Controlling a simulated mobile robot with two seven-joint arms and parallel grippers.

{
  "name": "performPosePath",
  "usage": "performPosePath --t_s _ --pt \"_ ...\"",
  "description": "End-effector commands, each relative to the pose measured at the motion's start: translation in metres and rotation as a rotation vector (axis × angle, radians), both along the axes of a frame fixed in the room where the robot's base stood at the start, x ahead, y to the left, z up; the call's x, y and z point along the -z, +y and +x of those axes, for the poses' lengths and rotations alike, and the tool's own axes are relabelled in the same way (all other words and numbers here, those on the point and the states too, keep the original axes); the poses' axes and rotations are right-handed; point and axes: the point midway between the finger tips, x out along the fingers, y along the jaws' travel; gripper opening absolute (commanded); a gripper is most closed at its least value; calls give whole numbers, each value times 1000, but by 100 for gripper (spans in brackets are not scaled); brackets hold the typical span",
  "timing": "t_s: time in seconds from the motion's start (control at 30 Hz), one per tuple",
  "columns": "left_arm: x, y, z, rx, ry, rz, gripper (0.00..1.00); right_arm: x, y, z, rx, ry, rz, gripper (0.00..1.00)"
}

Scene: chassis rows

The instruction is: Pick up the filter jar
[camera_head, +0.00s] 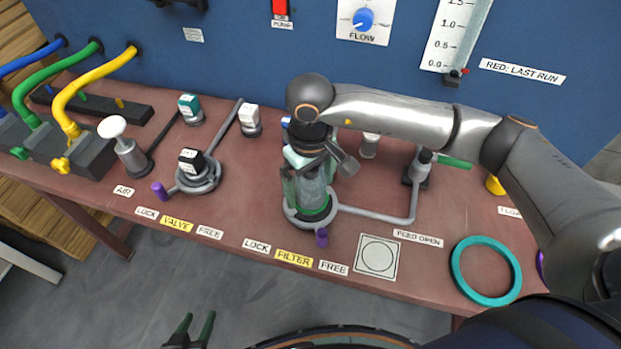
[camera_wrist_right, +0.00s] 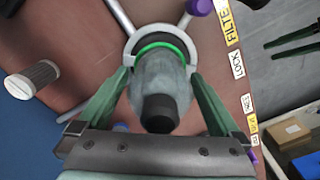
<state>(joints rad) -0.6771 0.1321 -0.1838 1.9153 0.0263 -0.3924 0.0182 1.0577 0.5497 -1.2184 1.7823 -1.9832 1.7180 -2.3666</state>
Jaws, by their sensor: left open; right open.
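The filter jar (camera_head: 312,188) is a cloudy grey-green jar standing upright in a grey ring holder on the bench, behind the yellow FILTER label (camera_head: 294,258). In the right wrist view the jar (camera_wrist_right: 160,82) has a black cap and a bright green ring at its base. My right gripper (camera_wrist_right: 160,76) is open, with one green finger on each side of the jar and gaps visible. The holder's purple handle (camera_head: 322,237) points toward the FREE label (camera_head: 333,267). My left gripper (camera_head: 192,332) is open and empty, low in front of the bench.
A square pad with a circle (camera_head: 377,256) and a teal ring (camera_head: 485,270) lie right of the jar. A grey pipe (camera_head: 380,214) runs right from the holder. The valve with a black cap (camera_head: 195,170) stands left. The blue panel (camera_head: 240,60) closes off the back.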

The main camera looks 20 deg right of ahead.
Motion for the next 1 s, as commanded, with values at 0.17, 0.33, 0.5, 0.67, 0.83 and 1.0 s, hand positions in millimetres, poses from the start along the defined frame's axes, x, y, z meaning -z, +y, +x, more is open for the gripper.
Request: performPosePath --t_s 0.17,0.33,0.5,0.67,0.83,1.0 --pt "0 0 0 0 1 0 50 2 0 0 0 0 0 100" --pt "1 0 0 0 2 0 50 2 0 0 0 0 0 88" --pt "1 0 -1 0 3 1 50 1 0 0 0 0 0 68" --pt "1 0 -1 0 4 0 50 1 0 0 0 0 0 50" --pt "1 0 -1 0 5 0 50 1 0 0 1 0 0 31" --pt "1 0 -1 0 5 0 50 1 0 1 1 -1 0 21"
